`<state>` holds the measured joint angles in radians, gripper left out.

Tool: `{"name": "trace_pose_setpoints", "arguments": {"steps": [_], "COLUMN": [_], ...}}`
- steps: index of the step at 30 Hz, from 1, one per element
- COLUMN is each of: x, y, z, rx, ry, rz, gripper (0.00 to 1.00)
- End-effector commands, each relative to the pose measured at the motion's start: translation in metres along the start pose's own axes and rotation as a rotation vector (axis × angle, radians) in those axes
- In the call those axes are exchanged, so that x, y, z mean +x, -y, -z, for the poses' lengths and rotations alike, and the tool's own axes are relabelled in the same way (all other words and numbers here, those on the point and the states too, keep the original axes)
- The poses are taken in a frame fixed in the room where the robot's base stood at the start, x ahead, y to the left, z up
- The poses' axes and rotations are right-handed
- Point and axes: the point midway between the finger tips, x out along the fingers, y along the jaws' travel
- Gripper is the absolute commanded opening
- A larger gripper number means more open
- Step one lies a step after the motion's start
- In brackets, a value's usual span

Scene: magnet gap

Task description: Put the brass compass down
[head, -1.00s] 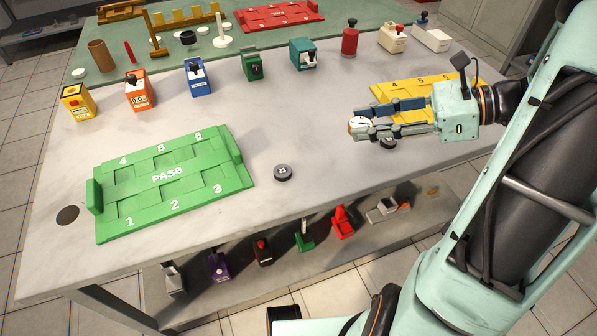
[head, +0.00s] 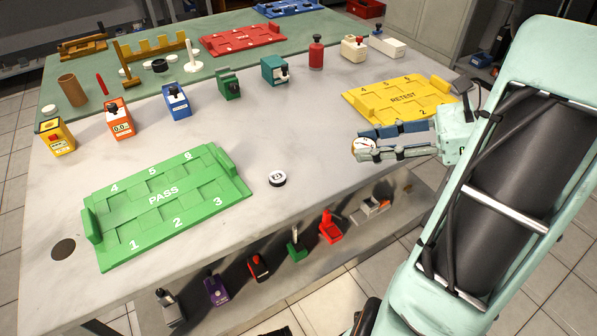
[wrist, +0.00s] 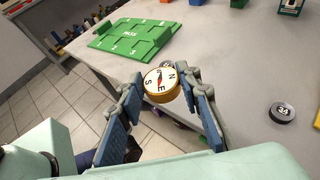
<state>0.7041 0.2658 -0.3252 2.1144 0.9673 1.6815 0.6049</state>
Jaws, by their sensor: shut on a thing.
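The brass compass (head: 364,147) has a white dial and a round brass case. It is held between the fingertips of my gripper (head: 362,143), which is shut on it. In the wrist view the compass (wrist: 160,86) sits between the two blue-padded fingers, its dial facing the camera with a red needle and letters. It appears raised, near the front edge of the grey table (head: 310,140). In the wrist view, floor and lower-shelf items show below and beside it.
The green PASS tray (head: 165,200) lies at left and the yellow RETEST tray (head: 385,95) behind my gripper. A dark puck (head: 277,178) sits between; another, marked 34 (wrist: 283,112), shows in the wrist view. Boxed instruments line the back. The table's middle is largely clear.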

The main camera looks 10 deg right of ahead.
Motion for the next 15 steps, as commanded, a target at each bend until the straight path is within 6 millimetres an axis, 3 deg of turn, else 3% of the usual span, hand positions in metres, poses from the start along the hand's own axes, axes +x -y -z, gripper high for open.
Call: {"name": "trace_pose_setpoints", "arguments": {"steps": [5,12,15], "x": [0.034,0.096,0.115], "y": [0.009,0.029,0.035], "z": [0.005,0.008,0.021], "rx": [-0.002,-0.001,0.003], "ry": [0.001,0.002,0.002], "rz": [-0.005,-0.006,-0.004], "gripper": [0.07,0.07,0.07]}}
